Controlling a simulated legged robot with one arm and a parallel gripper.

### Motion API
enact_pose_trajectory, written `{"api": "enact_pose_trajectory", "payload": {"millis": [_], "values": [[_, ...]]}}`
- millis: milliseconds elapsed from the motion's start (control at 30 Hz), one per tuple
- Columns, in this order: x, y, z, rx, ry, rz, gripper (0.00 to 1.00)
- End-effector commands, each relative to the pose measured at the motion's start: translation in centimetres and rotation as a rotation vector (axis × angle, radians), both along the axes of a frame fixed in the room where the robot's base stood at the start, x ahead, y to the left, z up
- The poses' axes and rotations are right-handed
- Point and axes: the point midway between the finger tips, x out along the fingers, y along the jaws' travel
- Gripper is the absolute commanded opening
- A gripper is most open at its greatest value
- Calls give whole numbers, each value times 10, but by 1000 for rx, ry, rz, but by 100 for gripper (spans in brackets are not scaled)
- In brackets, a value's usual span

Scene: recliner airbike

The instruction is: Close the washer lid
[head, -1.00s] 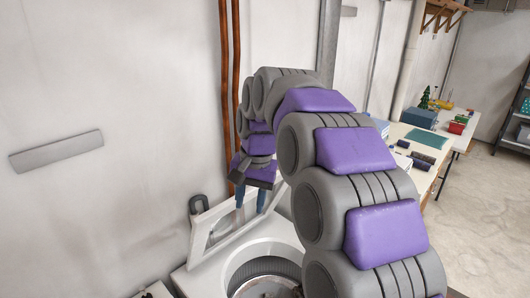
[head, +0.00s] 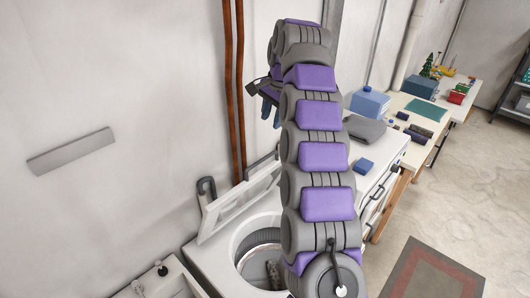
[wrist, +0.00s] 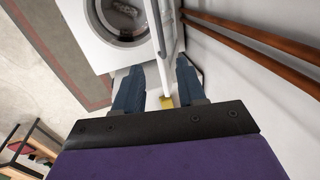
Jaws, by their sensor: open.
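The white top-loading washer (head: 205,262) stands against the wall in the head view, its round drum opening uncovered. Its framed lid (head: 237,207) is raised, tilted back toward the wall. In the wrist view the washer (wrist: 91,47) is at the upper left, and the lid (wrist: 163,25) shows nearly edge-on, running down toward the space between my fingers. My gripper (head: 270,109) is open, higher than the lid and to its right in the head view. In the wrist view my gripper (wrist: 159,82) has its two blue fingers apart; contact with the lid cannot be told.
Copper pipes (head: 236,90) run up the wall behind the lid. A sink (head: 160,281) is at the lower left. A rug (head: 432,272) lies on open floor at the right.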

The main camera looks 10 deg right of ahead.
Motion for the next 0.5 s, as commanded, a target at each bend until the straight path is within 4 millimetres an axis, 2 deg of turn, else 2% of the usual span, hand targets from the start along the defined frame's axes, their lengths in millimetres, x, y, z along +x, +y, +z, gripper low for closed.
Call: {"api": "enact_pose_trajectory", "payload": {"millis": [500], "values": [[15,13,-90,2,5,5,40]]}}
